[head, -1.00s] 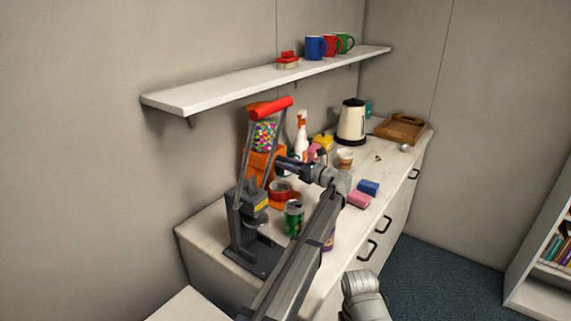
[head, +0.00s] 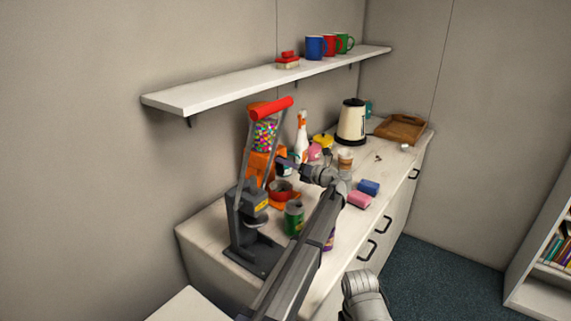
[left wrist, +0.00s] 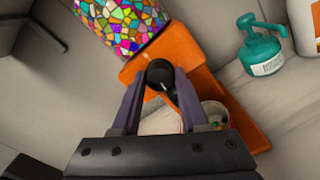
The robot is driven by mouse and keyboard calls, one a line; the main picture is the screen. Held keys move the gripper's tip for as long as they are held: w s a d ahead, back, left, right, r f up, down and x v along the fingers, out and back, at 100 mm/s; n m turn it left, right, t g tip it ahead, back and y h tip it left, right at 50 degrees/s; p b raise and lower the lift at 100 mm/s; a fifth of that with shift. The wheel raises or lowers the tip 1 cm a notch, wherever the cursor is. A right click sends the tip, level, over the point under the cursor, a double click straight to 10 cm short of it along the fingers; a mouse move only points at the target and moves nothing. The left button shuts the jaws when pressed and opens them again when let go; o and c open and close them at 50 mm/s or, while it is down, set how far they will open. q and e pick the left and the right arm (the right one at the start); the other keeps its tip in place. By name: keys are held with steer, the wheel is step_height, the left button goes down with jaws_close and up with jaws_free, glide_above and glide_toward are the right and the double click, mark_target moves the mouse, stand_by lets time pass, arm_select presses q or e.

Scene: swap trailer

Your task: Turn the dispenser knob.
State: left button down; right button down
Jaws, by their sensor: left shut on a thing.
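The orange dispenser (head: 258,164) stands on the counter against the wall, with a clear top full of coloured candies (head: 264,135). In the left wrist view its orange body (left wrist: 190,58) and the candies (left wrist: 125,20) fill the upper middle. The round black knob (left wrist: 159,72) sits on the dispenser's front. My left gripper (left wrist: 160,80) is shut on the knob, one purple-grey finger on each side. In the head view the gripper (head: 284,163) reaches the dispenser from the right, and the knob is too small to make out.
A grey press (head: 250,225) with a red handle stands left of my arm. A green can (head: 293,217) and a red bowl (head: 285,190) are close below my wrist. A teal pump bottle (left wrist: 262,50) stands right of the dispenser. A shelf (head: 200,94) hangs above.

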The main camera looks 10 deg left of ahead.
stand_by(0.4)
arm_select(q)
steer(key=shift+c, duration=2.2)
jaws_free()
steer(key=shift+d, duration=0.1)
steer(key=v, duration=0.7)
steer(key=shift+s+d, duration=0.15)
steer(key=shift+d, duration=0.15)
